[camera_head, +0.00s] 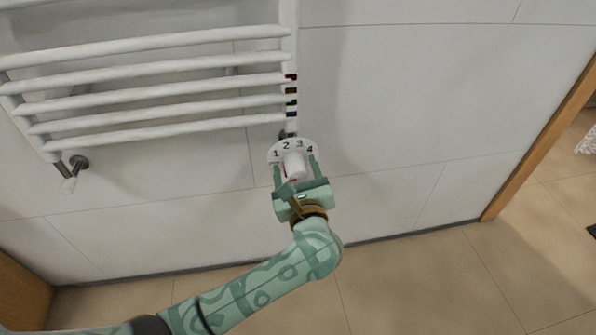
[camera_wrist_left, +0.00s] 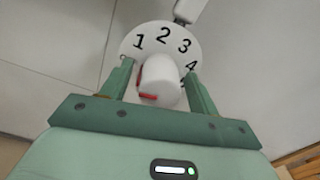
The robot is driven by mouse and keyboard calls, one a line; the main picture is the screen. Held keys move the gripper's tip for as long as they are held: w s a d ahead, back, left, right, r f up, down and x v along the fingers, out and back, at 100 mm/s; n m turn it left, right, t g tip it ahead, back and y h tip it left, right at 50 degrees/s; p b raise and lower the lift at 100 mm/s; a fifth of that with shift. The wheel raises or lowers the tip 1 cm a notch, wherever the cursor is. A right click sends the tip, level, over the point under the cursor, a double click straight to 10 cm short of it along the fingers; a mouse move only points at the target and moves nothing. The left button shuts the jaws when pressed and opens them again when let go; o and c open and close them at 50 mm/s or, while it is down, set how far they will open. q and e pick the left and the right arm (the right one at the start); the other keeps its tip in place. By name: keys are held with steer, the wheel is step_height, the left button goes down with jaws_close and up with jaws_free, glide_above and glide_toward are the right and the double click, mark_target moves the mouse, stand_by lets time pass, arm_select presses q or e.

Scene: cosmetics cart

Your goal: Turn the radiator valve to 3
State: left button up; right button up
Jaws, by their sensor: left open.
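The radiator valve has a white round knob (camera_head: 294,166) in front of a white dial plate (camera_head: 275,157) printed 1, 2, 3, 4. In the left wrist view the knob (camera_wrist_left: 163,82) stands in front of the dial (camera_wrist_left: 150,55). A red mark shows on the knob's left side, below the 1, and another at its near end. My left gripper (camera_head: 295,163) is open, with one green finger on each side of the knob. Gaps show between fingers and knob. In the wrist view the right finger is near the 4. My right gripper is out of view.
A white towel radiator (camera_head: 150,84) with several bars is on the tiled wall above and left of the valve. Small coloured bands mark its right pipe. A wooden door frame (camera_head: 540,137) stands at the right. The wall right of the valve is clear.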

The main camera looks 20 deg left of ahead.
arm_select(q)
steer(key=shift+r, duration=0.1)
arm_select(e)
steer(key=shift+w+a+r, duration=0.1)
arm_select(q)
steer(key=c, duration=1)
